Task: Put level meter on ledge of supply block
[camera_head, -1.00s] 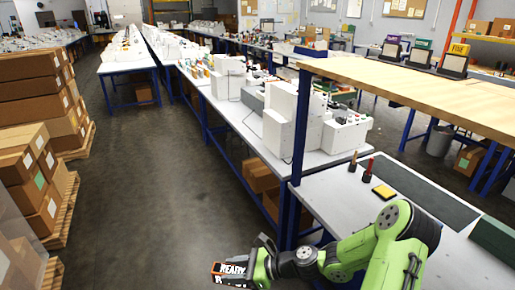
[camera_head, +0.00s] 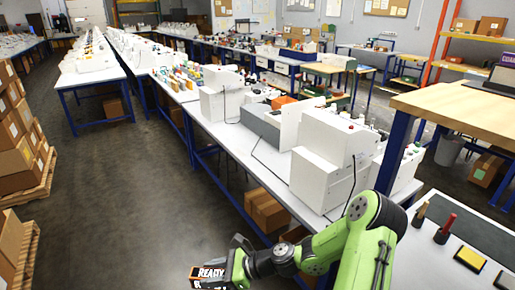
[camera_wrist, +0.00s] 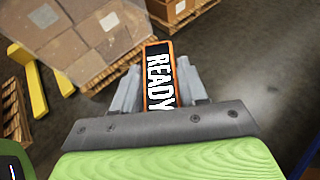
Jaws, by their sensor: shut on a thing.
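My gripper (camera_head: 228,268) is shut on a black block with orange edges and white "READY" lettering, which I take to be the level meter (camera_head: 208,276). In the wrist view the level meter (camera_wrist: 159,75) sits between the two grey fingers, over open floor. It is held low at the bottom of the head view, left of the bench and apart from it. White stepped housings stand on the long bench, the nearest one (camera_head: 318,181) with a lower step in front. Which one is the supply block I cannot tell for sure.
The long grey bench (camera_head: 240,145) with blue legs runs away at centre. A wooden-topped table (camera_head: 455,105) stands right. Stamps and a yellow pad (camera_head: 470,258) lie on a near grey top. Boxes on pallets (camera_head: 18,150) line the left. The aisle floor between is clear.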

